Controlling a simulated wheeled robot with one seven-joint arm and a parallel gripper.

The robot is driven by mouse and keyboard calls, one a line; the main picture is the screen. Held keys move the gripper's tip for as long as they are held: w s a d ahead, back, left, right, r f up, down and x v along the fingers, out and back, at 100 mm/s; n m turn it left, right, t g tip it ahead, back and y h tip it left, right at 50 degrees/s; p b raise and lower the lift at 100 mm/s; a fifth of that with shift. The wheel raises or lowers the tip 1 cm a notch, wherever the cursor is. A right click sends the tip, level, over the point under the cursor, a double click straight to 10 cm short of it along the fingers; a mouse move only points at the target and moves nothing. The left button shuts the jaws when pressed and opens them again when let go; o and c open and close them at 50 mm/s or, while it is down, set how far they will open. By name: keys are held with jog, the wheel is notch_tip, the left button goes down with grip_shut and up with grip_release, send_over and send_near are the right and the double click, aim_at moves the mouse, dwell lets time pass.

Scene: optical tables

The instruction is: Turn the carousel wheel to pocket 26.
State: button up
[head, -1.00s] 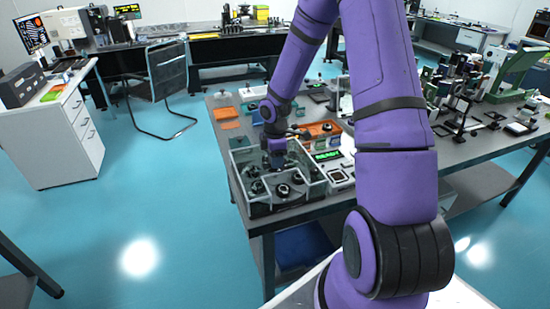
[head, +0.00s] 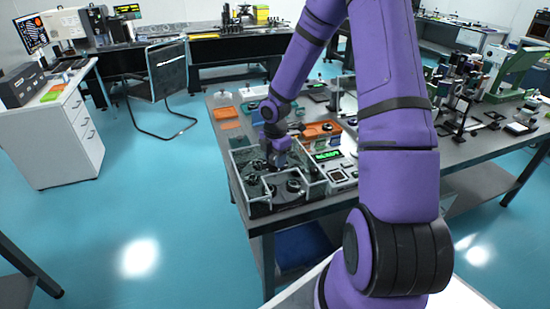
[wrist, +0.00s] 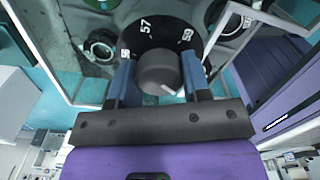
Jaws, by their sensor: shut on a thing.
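My gripper (wrist: 158,72) is shut on a dark grey round knob (wrist: 159,75) in the wrist view, with one blue finger on each side. A white pointer mark shows on the knob's lower right. The knob stands over a black dial (wrist: 160,33) with white numbers: 57 at the top middle, with a tilted number on each side that I cannot read surely. In the head view my gripper (head: 277,160) reaches down into a clear-walled carousel case (head: 262,207) on the table. The wheel inside is partly hidden by my gripper, and pocket 26 cannot be made out.
The case has raised clear walls and grey frame edges close around my gripper. A box with a green READY display (head: 327,155) stands just right of it. Orange trays (head: 322,129) lie behind. Optics equipment (head: 460,90) fills the table's right side.

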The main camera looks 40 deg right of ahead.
jog(key=shift+d+n, duration=0.1)
jog(key=shift+n, duration=3.3)
jog(key=o, duration=1.3)
jog(key=shift+r, duration=0.1)
notch_tip(320, 180, up, 11)
jog(key=shift+f, duration=0.2)
